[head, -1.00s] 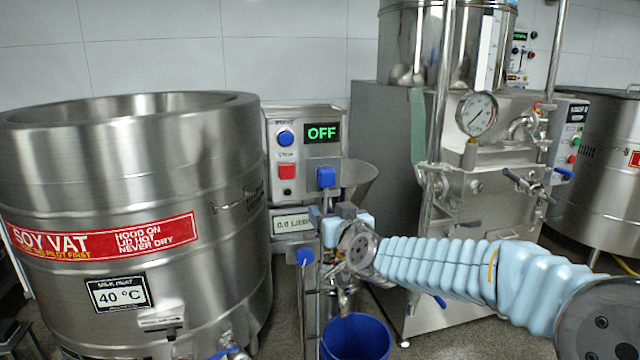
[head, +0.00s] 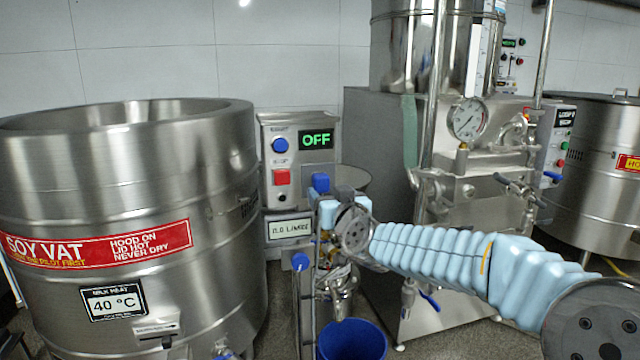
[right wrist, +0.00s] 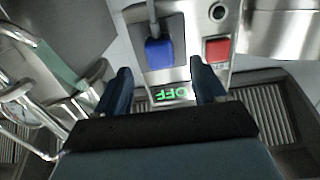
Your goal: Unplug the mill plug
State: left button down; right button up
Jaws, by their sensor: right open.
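The mill plug (head: 320,182) is a blue block at the lower right of the grey control panel (head: 268,190), below the green OFF display. In the right wrist view the plug (right wrist: 159,52) sits in its dark socket plate, with a grey cable leading away from it. My right gripper (head: 325,200) is in front of the panel, just below the plug, and its fingers are partly hidden by my wrist. In the right wrist view my right gripper (right wrist: 160,80) is open and empty. The plug shows beyond and between its two fingers, apart from both. My left gripper is not in view.
The panel carries a blue button (head: 280,145) and a red button (head: 281,177). A steel soy vat (head: 120,160) stands close on the left. A blue bucket (head: 352,340) is below my right gripper. A steel machine with a gauge (head: 466,120) stands behind my right arm.

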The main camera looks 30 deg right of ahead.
aim_at(323, 185)
jog(key=shift+p+x, duration=0.55)
jog(key=shift+x, duration=2.5)
grip_shut()
jog(key=v, duration=0.6)
jog(key=shift+b, duration=0.45)
